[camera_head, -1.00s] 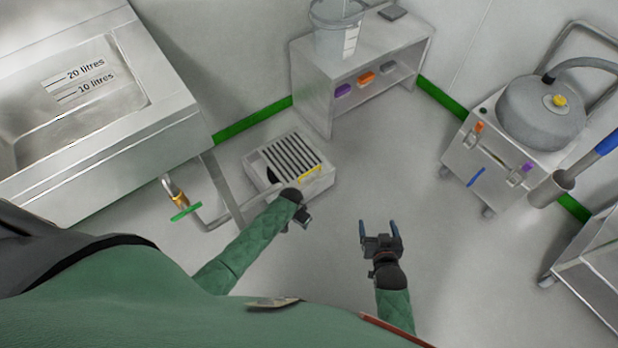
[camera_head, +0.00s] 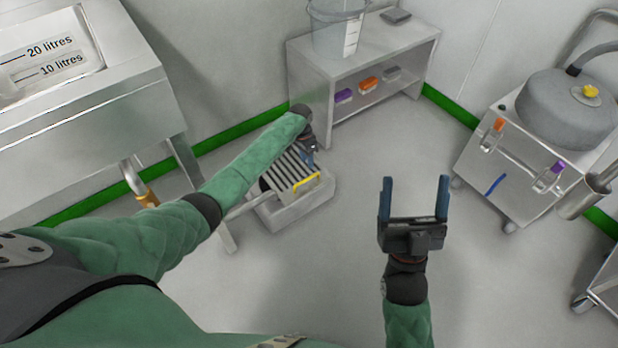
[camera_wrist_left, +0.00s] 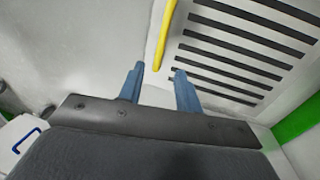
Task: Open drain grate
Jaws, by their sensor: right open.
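The drain grate (camera_head: 283,176) is a light metal panel with dark slots, lying on a low pale box (camera_head: 300,212) on the floor. A yellow handle (camera_head: 306,182) runs along its right edge. My left gripper (camera_head: 313,160) is over the grate's far right corner, and the arm hides part of the grate. In the left wrist view my left gripper (camera_wrist_left: 158,70) has its blue fingers apart, with nothing held. The handle (camera_wrist_left: 166,35) lies ahead, its near end in line with the gap; I cannot tell whether they touch. My right gripper (camera_head: 415,183) is open and empty above the floor.
A metal shelf unit (camera_head: 310,85) with a clear bucket (camera_head: 336,30) stands behind the grate. A steel sink (camera_head: 95,120) is at left, with a pipe leading towards the box. A wheeled vacuum (camera_head: 520,170) stands at right. The middle floor is clear.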

